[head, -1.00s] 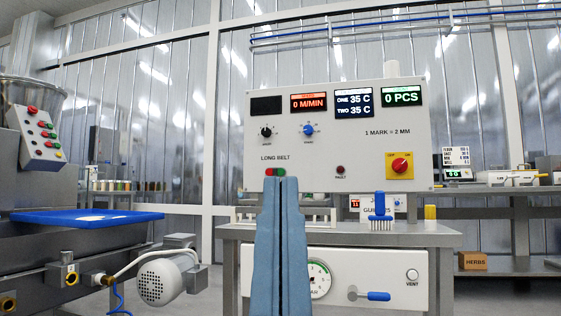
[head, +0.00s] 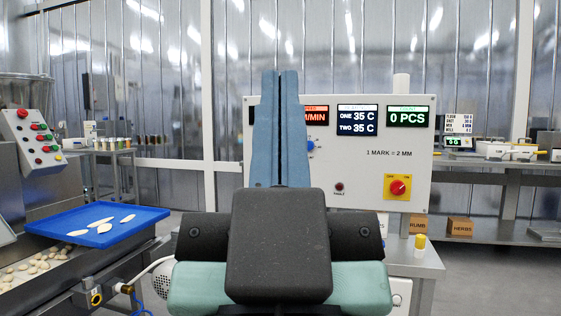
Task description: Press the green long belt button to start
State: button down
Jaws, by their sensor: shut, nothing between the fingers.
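The white control panel (head: 370,180) stands upright on a metal bench in front of me. My gripper (head: 279,76) is shut and empty, its two blue-grey fingers together and pointing up in the picture. The fingers and the dark gripper body cover the left part of the panel. The green long belt button and its label are hidden behind them. The speed display (head: 318,118) is partly covered and shows "M/MIN". The counter display (head: 407,117) reads 0 PCS. I cannot tell whether the fingers touch the panel.
A red knob on a yellow plate (head: 397,187) is at the panel's lower right. A blue tray (head: 140,228) with several pale pasta pieces lies at the left. A button box (head: 30,141) is at the far left. Shelves with brown boxes (head: 459,227) stand at the right.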

notch_tip(320, 180, up, 30)
jog(key=p, duration=2.7)
jog(key=shift+f, duration=0.1)
jog(key=shift+w, duration=0.15)
